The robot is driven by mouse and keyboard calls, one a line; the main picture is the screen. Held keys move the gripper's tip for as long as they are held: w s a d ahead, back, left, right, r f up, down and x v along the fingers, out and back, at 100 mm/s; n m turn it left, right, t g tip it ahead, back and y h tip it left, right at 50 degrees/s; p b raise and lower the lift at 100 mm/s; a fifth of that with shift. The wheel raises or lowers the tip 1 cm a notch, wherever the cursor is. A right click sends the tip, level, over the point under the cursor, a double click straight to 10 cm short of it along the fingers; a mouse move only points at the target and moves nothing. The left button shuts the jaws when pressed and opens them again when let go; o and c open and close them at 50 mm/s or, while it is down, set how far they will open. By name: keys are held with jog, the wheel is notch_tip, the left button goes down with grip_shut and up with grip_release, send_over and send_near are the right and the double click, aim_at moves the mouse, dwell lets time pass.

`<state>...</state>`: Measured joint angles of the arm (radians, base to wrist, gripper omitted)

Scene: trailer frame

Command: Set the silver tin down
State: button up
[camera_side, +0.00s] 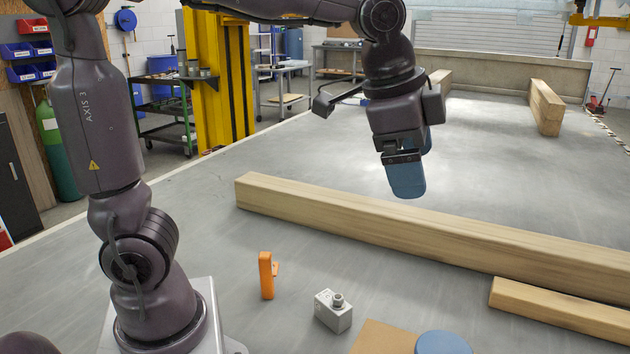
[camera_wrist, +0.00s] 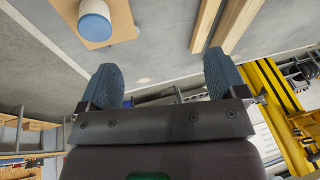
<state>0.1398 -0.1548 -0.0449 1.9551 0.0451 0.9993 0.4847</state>
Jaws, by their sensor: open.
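The silver tin (camera_side: 333,311), a small grey box with a round cap on top, stands upright on the grey trailer deck (camera_side: 215,250) in the side view. It is not visible in the wrist view. My gripper (camera_side: 406,192) hangs above the deck near the long timber, well above and to the right of the tin in the side view. In the wrist view its two blue fingers (camera_wrist: 163,75) are wide apart with nothing between them. The tin is apart from my gripper.
An orange piece (camera_side: 266,275) stands left of the tin. A blue-topped cylinder (camera_side: 443,343) is at the front edge, by a brown board (camera_side: 383,338); in the wrist view the cylinder (camera_wrist: 95,22) rests on it. A long timber (camera_side: 420,226) and a shorter one (camera_side: 562,309) cross the deck.

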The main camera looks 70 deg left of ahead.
jog(key=s+a+f+n, duration=0.2)
jog(key=s+n, duration=0.2)
jog(key=s, duration=0.2)
jog(key=s+a+f+n+t, duration=0.1)
jog(key=s+a+n, duration=0.2)
jog(key=s, duration=0.4)
jog(key=shift+s+a+f+n+t, duration=0.3)
jog(key=shift+f+n, duration=0.1)
